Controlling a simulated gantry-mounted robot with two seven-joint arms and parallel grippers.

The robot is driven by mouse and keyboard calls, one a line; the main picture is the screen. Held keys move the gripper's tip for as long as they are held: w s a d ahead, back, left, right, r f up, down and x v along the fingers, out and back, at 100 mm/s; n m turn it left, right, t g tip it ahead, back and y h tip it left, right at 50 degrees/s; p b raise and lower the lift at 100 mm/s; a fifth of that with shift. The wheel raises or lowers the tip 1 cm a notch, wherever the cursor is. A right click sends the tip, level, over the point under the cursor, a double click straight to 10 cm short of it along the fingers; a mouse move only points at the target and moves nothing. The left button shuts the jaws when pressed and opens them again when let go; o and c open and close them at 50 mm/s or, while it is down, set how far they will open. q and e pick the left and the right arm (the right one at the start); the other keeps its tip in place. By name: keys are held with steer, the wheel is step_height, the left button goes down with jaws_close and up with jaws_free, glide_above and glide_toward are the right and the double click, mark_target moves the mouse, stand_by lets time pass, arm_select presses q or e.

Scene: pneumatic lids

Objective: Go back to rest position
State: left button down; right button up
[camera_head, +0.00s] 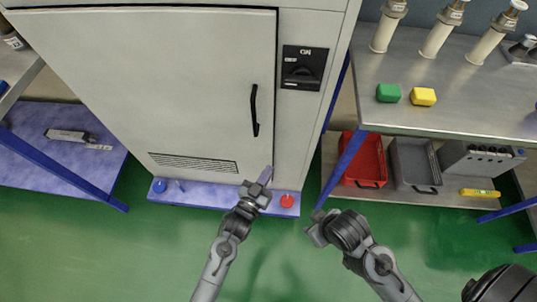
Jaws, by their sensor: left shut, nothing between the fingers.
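My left gripper (266,174) is shut and empty. It is in front of the lower part of the large grey cabinet (200,60), below the black door handle (254,110), and above the cabinet's blue base ledge. I cannot tell whether it touches anything. My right gripper (314,228) is over the green floor, right of the red knob and below the shelf. Its fingers are small and dark here, and I cannot tell whether they are open or shut.
A metal table (455,105) at right holds a green block (388,93), a yellow block (423,97) and several cylinders. Red (369,160) and grey (410,160) bins sit on its lower shelf. A red knob (287,200) is on the ledge. The front floor is clear.

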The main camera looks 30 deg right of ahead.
arm_select(q)
steer(key=s+a+f+n+p, duration=0.1)
steer(key=s+a+p, duration=0.3)
steer(key=s, duration=0.4)
steer(key=s+a+r+n+y+p, duration=0.2)
steer(key=a+r+n+y+p, duration=0.25)
steer(key=a, duration=0.75)
steer(key=s+a+r+n+y+p, duration=0.1)
steer(key=a+r+n+y+p, duration=0.35)
steer(key=a, duration=0.85)
steer(key=s+a+r+m+g+y+b, duration=0.1)
steer(key=s+a+r+g+y, duration=0.2)
steer(key=s+a+g, duration=0.15)
steer(key=s+a+r+g+y+b, duration=0.1)
steer(key=s+a+r+g+y, duration=0.2)
steer(key=s+a, duration=0.25)
step_height(320, 180, up, 38)
steer(key=p, duration=3.8)
steer(key=shift+a+t, duration=0.2)
steer(key=shift+t, duration=0.15)
